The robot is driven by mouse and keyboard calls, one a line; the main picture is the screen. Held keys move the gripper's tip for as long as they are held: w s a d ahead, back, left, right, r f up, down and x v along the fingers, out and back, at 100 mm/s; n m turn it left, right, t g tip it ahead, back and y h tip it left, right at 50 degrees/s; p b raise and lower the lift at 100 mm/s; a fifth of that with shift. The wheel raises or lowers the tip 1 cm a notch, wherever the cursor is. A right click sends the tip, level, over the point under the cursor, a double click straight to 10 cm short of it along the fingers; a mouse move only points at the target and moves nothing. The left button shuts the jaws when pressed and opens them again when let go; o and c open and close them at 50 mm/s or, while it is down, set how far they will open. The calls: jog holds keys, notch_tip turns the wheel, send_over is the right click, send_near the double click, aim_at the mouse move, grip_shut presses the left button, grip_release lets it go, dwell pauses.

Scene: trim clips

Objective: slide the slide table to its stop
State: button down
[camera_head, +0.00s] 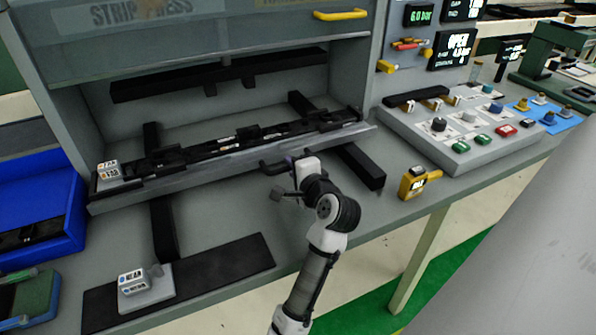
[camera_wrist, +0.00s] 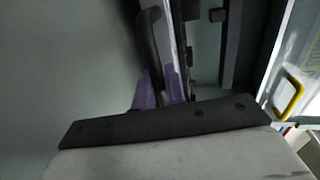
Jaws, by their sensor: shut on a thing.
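The slide table (camera_head: 235,165) is a long grey plate carrying a black strip fixture. It lies across two black rails, the left rail (camera_head: 164,230) and the right rail (camera_head: 362,168), at the mouth of the press. Both rails run out in front of it. A black bar handle (camera_head: 272,168) sits on its front edge; it also shows in the wrist view (camera_wrist: 150,45). My gripper (camera_head: 289,163) is shut on the handle, with purplish fingers (camera_wrist: 160,88) around it in the wrist view. Part of the handle is hidden by my gripper.
The press hood (camera_head: 200,40) with a yellow handle (camera_head: 340,15) hangs above. A button panel (camera_head: 455,125) and a yellow device (camera_head: 418,181) stand at right. A blue bin (camera_head: 40,205) is at left, and a dark mat (camera_head: 215,268) lies in front.

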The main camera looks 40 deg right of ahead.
jog(key=c, duration=1.5)
grip_release()
jog(key=shift+s, duration=0.1)
jog(key=b+v, duration=0.2)
jog(key=v, duration=1.1)
jog(key=shift+s+a+r, duration=0.1)
jog(key=shift+s+a, duration=0.05)
jog(key=shift+s, duration=0.2)
jog(key=shift+c, duration=0.3)
